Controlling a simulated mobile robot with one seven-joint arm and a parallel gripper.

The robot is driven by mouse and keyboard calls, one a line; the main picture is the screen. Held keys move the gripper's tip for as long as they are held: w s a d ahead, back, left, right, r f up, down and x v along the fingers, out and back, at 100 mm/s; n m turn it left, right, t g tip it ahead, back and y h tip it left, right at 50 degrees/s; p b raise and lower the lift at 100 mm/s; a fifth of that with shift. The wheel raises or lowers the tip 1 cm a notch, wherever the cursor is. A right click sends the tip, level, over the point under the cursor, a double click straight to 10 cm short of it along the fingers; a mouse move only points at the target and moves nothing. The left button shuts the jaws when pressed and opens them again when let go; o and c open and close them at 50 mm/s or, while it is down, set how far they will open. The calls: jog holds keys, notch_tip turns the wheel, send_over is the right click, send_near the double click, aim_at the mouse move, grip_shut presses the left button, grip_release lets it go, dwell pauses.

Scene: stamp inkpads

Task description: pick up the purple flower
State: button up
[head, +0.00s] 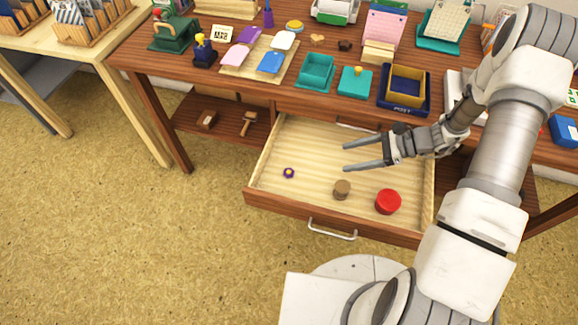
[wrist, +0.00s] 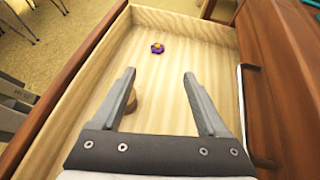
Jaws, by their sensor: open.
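The purple flower (head: 289,173) is small, with a yellow-orange centre, and lies on the floor of the open drawer (head: 318,160), toward its left side in the head view. In the wrist view the flower (wrist: 158,47) lies beyond my fingertips, near the far end of the drawer. My gripper (head: 345,157) reaches in over the drawer from the right, its fingers pointing left. It is open and empty, and the flower is apart from it. The wrist view also shows my two fingers (wrist: 159,75) spread wide.
A brown round piece (head: 342,188) and a red round piece (head: 388,202) lie in the drawer nearer its front; the brown one is partly hidden by a finger in the wrist view (wrist: 131,104). Drawer walls surround them. The crowded tabletop (head: 225,85) stands above and behind.

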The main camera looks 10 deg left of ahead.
jog(key=b, duration=0.3)
send_near(290, 171)
jog(key=x, duration=0.3)
jog(key=shift+w, duration=0.2)
jog(key=shift+s+b+x, duration=0.1)
jog(key=shift+b+x, duration=0.3)
jog(key=shift+x, duration=0.95)
jog(key=shift+s+b+x, duration=0.15)
jog(key=shift+b+x, duration=0.25)
jog(key=shift+x, duration=0.9)
jog(key=shift+c, duration=0.3)
grip_shut()
